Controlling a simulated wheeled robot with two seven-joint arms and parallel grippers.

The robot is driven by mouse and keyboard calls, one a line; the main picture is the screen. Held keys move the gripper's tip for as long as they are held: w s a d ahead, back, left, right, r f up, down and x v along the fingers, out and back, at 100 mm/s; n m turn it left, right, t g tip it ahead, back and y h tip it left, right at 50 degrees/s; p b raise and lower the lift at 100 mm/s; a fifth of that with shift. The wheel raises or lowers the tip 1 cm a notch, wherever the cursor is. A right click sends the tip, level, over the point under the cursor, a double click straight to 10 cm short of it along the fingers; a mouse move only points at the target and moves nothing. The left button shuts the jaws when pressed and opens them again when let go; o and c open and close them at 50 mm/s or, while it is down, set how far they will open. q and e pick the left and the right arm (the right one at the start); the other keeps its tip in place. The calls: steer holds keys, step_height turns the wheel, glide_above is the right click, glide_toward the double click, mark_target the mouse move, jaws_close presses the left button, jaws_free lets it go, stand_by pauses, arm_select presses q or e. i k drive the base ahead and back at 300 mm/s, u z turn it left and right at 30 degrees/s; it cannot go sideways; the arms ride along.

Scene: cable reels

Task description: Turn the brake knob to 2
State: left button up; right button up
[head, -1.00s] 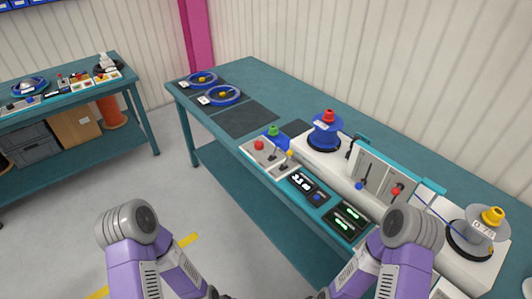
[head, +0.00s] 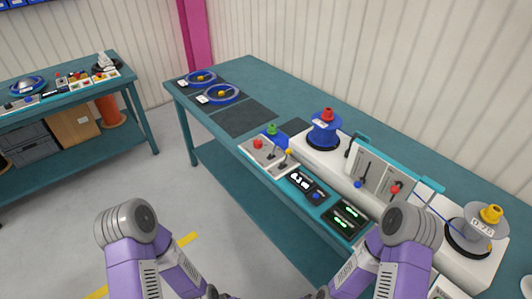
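No knob carries a readable brake label, so I cannot tell which one is the brake knob or what it is set to. A grey panel (head: 377,172) with a teal frame stands on the right part of the bench. It has slotted scales, a blue knob (head: 357,184) at its lower left and a red knob (head: 395,189) at its right. Two small boxes left of it carry a red button (head: 258,143) and small levers. My two purple arms come up from the bottom edge, apart from the bench controls. Both grippers are out of view.
A blue reel with a red top (head: 325,130) stands behind the boxes. A grey reel with a yellow top (head: 478,225) stands at the right. Dark displays (head: 345,218) with lit digits lie at the bench front. The teal bench top (head: 285,95) is clear at the back.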

mark_target(258, 144)
steer(key=k, duration=0.65)
steer(key=u, duration=0.9)
steer(key=i, duration=1.2)
steer(key=z, duration=0.2)
